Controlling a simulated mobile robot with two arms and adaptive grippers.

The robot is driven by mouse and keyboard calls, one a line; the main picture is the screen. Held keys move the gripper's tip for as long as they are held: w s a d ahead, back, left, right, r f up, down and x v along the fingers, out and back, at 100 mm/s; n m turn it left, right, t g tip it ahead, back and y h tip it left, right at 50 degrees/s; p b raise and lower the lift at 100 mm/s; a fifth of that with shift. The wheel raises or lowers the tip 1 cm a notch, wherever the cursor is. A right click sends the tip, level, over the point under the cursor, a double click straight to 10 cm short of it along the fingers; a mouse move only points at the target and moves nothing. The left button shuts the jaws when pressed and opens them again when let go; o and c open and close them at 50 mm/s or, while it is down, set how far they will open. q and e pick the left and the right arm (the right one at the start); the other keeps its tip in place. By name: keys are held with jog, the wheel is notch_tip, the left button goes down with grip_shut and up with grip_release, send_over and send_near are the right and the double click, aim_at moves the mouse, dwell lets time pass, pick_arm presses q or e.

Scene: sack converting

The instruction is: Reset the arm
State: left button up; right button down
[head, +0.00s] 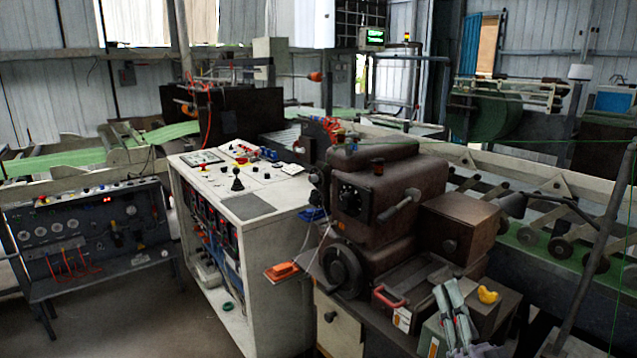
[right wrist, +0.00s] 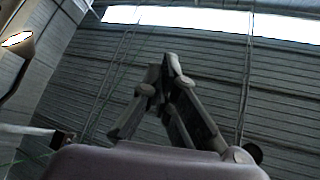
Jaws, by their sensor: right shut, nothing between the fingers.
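My right gripper (head: 449,288) is at the lower right of the head view, pointing up in front of the brown machine (head: 385,190). Its fingers are together with nothing between them. The right wrist view shows the same gripper (right wrist: 166,64) with its fingertips meeting, against a grey corrugated wall and a bright window strip. My left gripper is not in view.
A white control cabinet (head: 255,258) with a joystick panel stands left of the machine. A dark control desk (head: 95,262) stands further left. A yellow knob-like thing (head: 488,295) is close right of my gripper. A green-sided conveyor (head: 560,255) runs along the right.

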jog(key=s+a+f+n+g+h, duration=0.1)
jog(key=s+f+g, duration=0.1)
jog(key=f+g, duration=0.35)
jog(key=s+f+g+h, duration=0.2)
jog(key=s+f, duration=0.1)
jog(key=f, duration=0.5)
jog(key=s+a+f+n+g+h, duration=0.1)
jog(key=s+f+g, duration=0.15)
jog(key=f, duration=0.45)
jog(key=s+f+n+g, duration=0.1)
jog(key=s+f+g, duration=0.2)
jog(key=s, duration=0.4)
jog(key=s+f+n+g+h, duration=0.1)
jog(key=s+f+g, duration=0.3)
jog(key=s, duration=0.2)
jog(key=s+f+n+g, duration=0.1)
jog(key=s+f+g, duration=0.2)
jog(key=s, duration=0.4)
notch_tip(320, 180, down, 27)
jog(key=s+g, duration=0.2)
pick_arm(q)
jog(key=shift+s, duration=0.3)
pick_arm(e)
jog(key=s+d+f+g, duration=0.1)
jog(key=s+d+f, duration=0.2)
jog(key=s+f, duration=1.3)
jog(key=shift+s+d+h, duration=0.2)
jog(key=shift+s+h, duration=0.1)
jog(key=shift+s, duration=0.2)
